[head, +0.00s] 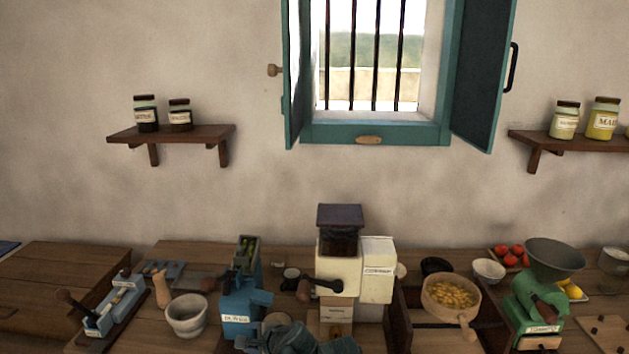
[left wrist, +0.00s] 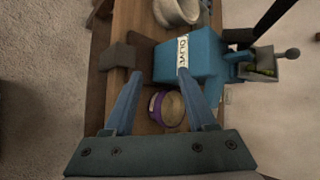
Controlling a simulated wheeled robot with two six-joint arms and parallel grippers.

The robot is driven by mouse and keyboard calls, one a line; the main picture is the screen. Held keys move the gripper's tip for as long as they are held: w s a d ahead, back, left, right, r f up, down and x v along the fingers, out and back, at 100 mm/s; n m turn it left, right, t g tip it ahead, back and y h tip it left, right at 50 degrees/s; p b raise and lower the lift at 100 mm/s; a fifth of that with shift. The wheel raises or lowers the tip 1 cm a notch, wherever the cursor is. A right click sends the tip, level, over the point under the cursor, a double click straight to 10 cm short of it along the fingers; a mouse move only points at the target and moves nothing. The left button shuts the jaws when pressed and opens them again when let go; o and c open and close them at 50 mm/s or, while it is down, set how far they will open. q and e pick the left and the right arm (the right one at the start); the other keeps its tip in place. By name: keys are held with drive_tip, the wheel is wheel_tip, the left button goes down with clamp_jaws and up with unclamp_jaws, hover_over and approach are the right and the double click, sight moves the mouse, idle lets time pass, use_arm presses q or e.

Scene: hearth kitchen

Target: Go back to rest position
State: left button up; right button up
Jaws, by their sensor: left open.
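My left gripper (head: 277,335) is at the bottom middle of the head view, low in front of the counter. In the left wrist view its two blue fingers (left wrist: 160,84) are spread apart with nothing held between them. A blue olive press (head: 240,306) stands just beyond it on the counter. Its labelled body also shows in the left wrist view (left wrist: 202,55), ahead of the fingertips. A round container with a purple band (left wrist: 168,110) shows between the fingers, below them. My right gripper is not in view.
A stone mortar (head: 187,317) stands to the left. A barred window (head: 375,60) is above.

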use_arm(q)
drive_tip(key=s+d+f+n+g+h, duration=0.3)
drive_tip(key=s+d+n, duration=0.2)
drive_tip(key=s, duration=0.2)
drive_tip(key=s+d+f+n+g+h+p, duration=0.1)
drive_tip(key=s+d+f+n+g+h, duration=0.2)
drive_tip(key=s, duration=0.5)
drive_tip(key=d+f+n+g, duration=0.1)
drive_tip(key=d+n, duration=0.1)
drive_tip(key=shift+s+d+f+g, duration=0.15)
drive_tip(key=shift+s+d+g, duration=0.1)
drive_tip(key=shift+d+g, duration=0.1)
